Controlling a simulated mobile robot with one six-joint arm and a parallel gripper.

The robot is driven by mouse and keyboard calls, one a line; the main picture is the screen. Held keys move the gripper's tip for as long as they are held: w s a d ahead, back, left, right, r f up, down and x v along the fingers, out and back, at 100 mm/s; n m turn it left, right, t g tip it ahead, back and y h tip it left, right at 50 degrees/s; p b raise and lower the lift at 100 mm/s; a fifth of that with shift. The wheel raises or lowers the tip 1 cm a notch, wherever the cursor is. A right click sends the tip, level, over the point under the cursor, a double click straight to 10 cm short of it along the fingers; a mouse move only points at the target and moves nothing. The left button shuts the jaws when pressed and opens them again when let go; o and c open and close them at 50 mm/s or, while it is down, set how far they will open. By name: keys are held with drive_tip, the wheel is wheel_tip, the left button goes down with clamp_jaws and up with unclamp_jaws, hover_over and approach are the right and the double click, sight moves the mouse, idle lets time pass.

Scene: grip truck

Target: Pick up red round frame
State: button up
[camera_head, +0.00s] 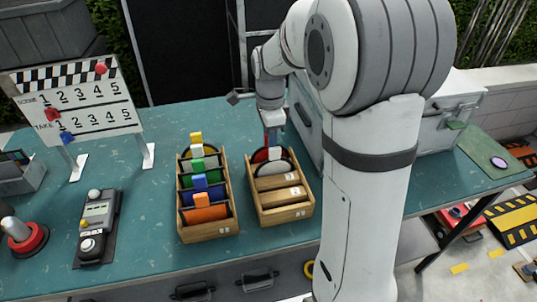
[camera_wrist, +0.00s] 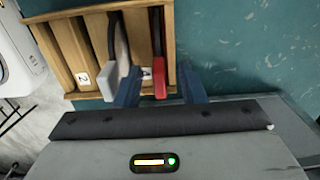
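The red round frame (camera_head: 259,156) stands in the rear slot of the right wooden rack (camera_head: 305,211), partly hidden by my gripper and a white round frame (camera_head: 272,170) in front of it. In the wrist view its red tab (camera_wrist: 160,84) shows between the two blue fingers of my gripper (camera_wrist: 162,88), with gaps on both sides. My gripper is open and holds nothing. In the wrist view the white frame's pale tab (camera_wrist: 106,82) is outside the fingers, to the left. In the head view my gripper (camera_head: 273,140) is low over the back of the rack.
A left wooden rack (camera_head: 210,232) holds several coloured frames. A white case (camera_head: 302,118) stands close to the right of my gripper. The table (camera_head: 145,235) is clear between control box and left rack.

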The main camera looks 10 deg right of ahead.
drive_tip(key=shift+c, duration=0.2)
clamp_jaws()
idle(0.5)
